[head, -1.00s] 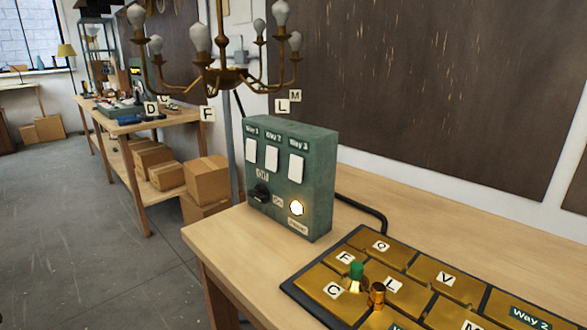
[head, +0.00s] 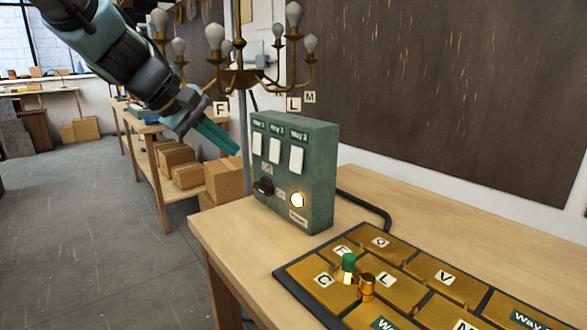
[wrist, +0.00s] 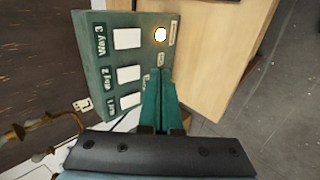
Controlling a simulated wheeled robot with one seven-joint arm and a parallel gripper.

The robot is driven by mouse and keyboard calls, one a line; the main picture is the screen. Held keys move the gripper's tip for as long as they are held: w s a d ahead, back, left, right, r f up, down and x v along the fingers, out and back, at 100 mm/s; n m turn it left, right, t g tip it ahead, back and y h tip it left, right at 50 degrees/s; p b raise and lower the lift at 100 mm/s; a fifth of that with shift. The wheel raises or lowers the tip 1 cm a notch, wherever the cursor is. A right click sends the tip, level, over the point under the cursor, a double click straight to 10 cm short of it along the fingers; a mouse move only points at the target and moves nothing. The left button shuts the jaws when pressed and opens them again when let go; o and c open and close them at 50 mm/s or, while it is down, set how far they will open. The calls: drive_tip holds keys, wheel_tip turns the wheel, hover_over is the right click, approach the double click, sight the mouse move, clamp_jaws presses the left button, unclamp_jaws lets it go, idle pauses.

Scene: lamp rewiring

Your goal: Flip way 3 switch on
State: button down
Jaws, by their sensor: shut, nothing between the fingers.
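The green switch box (head: 318,170) stands upright on the wooden bench. It carries three white rocker switches under labels Way 1, Way 2 and Way 3. The Way 3 switch (head: 296,160) is the rightmost in the head view, and it also shows in the wrist view (wrist: 127,38). I cannot tell its on or off position. A black knob (head: 263,187) and a lit round lamp (head: 297,200) sit below the switches. My gripper (head: 236,150) is shut and empty, in the air left of the box; its green fingers (wrist: 160,95) overlap the box's lower face in the wrist view.
A brass chandelier (head: 240,78) with several bulbs hangs behind and above the box. A tray of brass lettered plates (head: 440,277) lies at front right on the bench, with a green-topped post (head: 348,262). Cardboard boxes (head: 224,179) stand behind at left.

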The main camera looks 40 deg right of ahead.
drive_tip(key=shift+s+d+r+h, duration=0.3)
drive_tip(key=shift+s+d+r, duration=0.3)
drive_tip(key=shift+d, duration=0.25)
drive_tip(key=shift+f, duration=0.1)
drive_tip(key=p, duration=0.3)
approach(294, 170)
drive_tip(key=x, duration=0.5)
drive_tip(key=shift+s+d+f, duration=0.1)
drive_tip(key=shift+d+f, duration=0.15)
drive_tip(key=shift+d, duration=0.15)
drive_tip(key=shift+f+b, duration=0.15)
drive_tip(key=shift+b, duration=0.15)
